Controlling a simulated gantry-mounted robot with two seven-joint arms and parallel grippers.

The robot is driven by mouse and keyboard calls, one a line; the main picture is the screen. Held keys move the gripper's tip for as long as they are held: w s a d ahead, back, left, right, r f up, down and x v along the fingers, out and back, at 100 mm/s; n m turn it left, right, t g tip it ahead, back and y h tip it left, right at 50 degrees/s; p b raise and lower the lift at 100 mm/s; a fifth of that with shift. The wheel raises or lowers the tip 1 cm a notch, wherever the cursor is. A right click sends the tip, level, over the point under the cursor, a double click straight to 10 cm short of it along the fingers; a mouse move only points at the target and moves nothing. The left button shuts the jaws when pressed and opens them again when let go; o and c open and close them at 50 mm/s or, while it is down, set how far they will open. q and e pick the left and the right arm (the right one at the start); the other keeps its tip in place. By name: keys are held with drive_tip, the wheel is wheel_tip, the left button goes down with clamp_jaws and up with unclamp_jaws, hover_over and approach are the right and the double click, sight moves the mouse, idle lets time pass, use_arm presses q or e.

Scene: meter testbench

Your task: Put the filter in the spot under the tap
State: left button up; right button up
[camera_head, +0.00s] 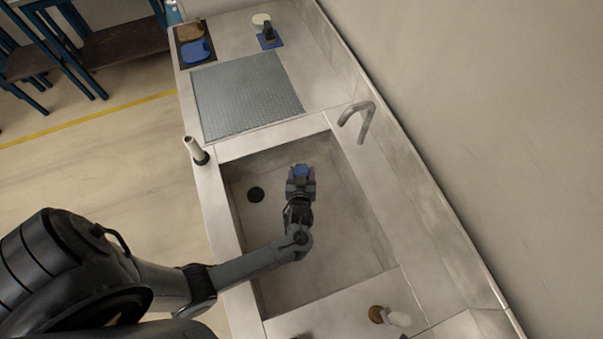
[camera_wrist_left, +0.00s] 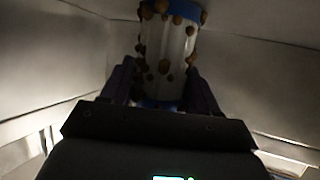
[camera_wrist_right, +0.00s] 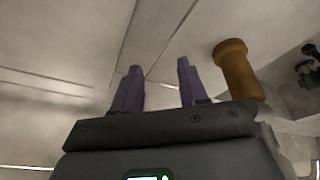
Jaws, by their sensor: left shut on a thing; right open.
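The filter (camera_wrist_left: 166,55) is a whitish cylinder with blue ends and brown specks of dirt. My left gripper (camera_wrist_left: 165,88) is shut on it, with one finger on each side near its lower end. In the head view, the blue end of the filter (camera_head: 301,170) shows at the tip of my left gripper (camera_head: 300,184), over the sink basin. The curved metal tap (camera_head: 358,115) is behind and to the right of the gripper, at the sink's far corner. My right gripper (camera_wrist_right: 153,88) is open and empty in its wrist view.
The sink (camera_head: 345,255) has a dark round drain (camera_head: 255,194) left of my left gripper. A brown-ended cylinder (camera_head: 377,314) and a white piece (camera_head: 399,319) are on the near counter. A brown cylinder (camera_wrist_right: 237,70) is right of my right fingers. A ribbed grey mat (camera_head: 245,95) lies beyond the sink.

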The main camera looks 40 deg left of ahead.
use_arm(q)
drive_tip(key=o, duration=1.1)
drive_tip(key=shift+f, duration=0.1)
use_arm(e)
drive_tip(key=shift+a, duration=0.15)
use_arm(q)
drive_tip(key=shift+o, duration=0.2)
